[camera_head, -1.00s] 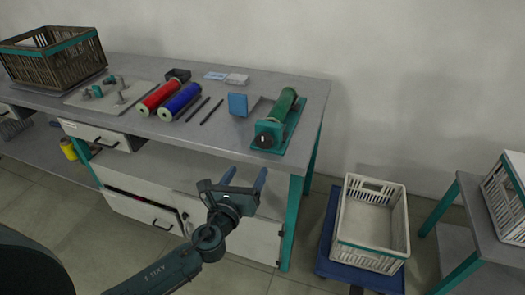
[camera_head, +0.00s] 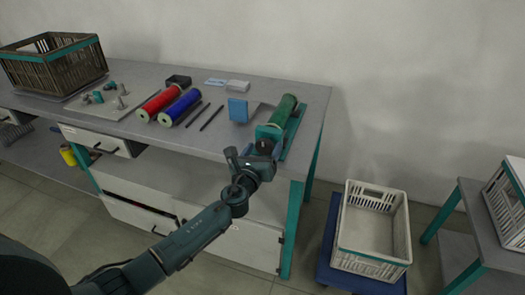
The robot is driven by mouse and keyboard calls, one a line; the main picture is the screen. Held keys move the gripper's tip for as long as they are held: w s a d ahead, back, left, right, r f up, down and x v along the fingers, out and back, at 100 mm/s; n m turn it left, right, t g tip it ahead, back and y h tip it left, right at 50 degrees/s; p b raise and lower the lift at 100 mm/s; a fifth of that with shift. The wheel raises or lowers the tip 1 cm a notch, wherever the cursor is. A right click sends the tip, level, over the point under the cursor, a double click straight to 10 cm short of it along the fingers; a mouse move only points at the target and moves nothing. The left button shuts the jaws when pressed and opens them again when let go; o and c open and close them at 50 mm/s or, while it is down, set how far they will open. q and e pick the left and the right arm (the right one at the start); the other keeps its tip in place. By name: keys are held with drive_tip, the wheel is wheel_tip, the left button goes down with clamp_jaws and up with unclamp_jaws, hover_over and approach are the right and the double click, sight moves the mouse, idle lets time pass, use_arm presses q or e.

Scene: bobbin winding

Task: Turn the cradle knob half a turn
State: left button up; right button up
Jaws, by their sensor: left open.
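The cradle (camera_head: 293,140) is a teal base at the right end of the grey workbench, with a green bobbin (camera_head: 284,109) lying in it. The cradle's knob is at its near end, and my left gripper now hides most of it. My left gripper (camera_head: 264,148) is open, its fingers at the knob end of the cradle. I cannot tell whether the fingers touch the knob. My right gripper is not in view.
A blue block (camera_head: 238,108) stands just left of the cradle. A red bobbin (camera_head: 158,103), a blue bobbin (camera_head: 180,106) and two dark rods (camera_head: 211,117) lie further left. A wicker basket (camera_head: 52,66) stands far left. A white crate (camera_head: 372,258) is right of the bench.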

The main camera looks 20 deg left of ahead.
use_arm(q)
drive_tip(key=shift+c, duration=0.6)
drive_tip(key=c, duration=0.8)
drive_tip(key=shift+c, duration=0.2)
